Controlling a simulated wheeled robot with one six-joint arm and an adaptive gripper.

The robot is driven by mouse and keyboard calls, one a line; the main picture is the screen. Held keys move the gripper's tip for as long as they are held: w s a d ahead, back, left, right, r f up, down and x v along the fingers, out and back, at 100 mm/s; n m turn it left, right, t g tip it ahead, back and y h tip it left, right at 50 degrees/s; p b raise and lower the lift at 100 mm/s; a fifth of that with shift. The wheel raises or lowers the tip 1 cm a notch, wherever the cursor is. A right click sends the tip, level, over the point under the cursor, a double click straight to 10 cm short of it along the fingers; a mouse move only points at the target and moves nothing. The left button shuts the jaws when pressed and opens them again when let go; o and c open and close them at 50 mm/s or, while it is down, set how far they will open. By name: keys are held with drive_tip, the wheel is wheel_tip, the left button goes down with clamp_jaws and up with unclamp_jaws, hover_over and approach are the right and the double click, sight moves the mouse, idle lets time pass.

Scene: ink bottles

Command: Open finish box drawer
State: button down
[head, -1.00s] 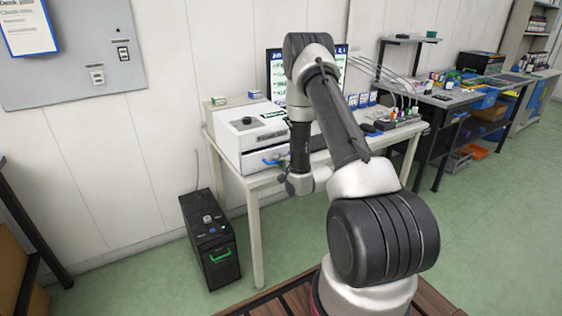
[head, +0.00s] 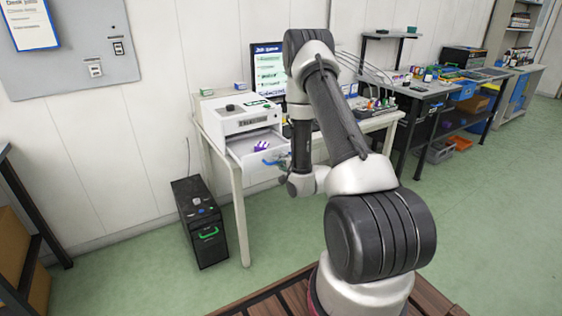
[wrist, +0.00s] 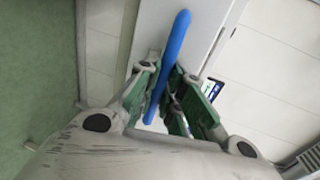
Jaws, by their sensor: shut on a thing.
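The finish box (head: 238,114) is a white cabinet on the table. Its drawer (head: 245,165) is pulled out toward me, and a purple and white item (head: 262,146) lies inside. A blue bar handle (head: 272,161) is on the drawer front. In the wrist view the blue handle (wrist: 172,55) runs between the green-padded fingers of my gripper (wrist: 165,92), which is shut on it.
A black case (head: 203,222) with a green handle stands on the floor left of the table (head: 238,205). A screen (head: 269,68) is behind the box. Small boxes sit on top of the box and at the table's right.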

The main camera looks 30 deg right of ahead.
drive_tip(key=c, duration=1.5)
unclamp_jaws()
drive_tip(key=shift+s, duration=0.1)
drive_tip(key=v, duration=0.7)
drive_tip(key=shift+s, duration=0.2)
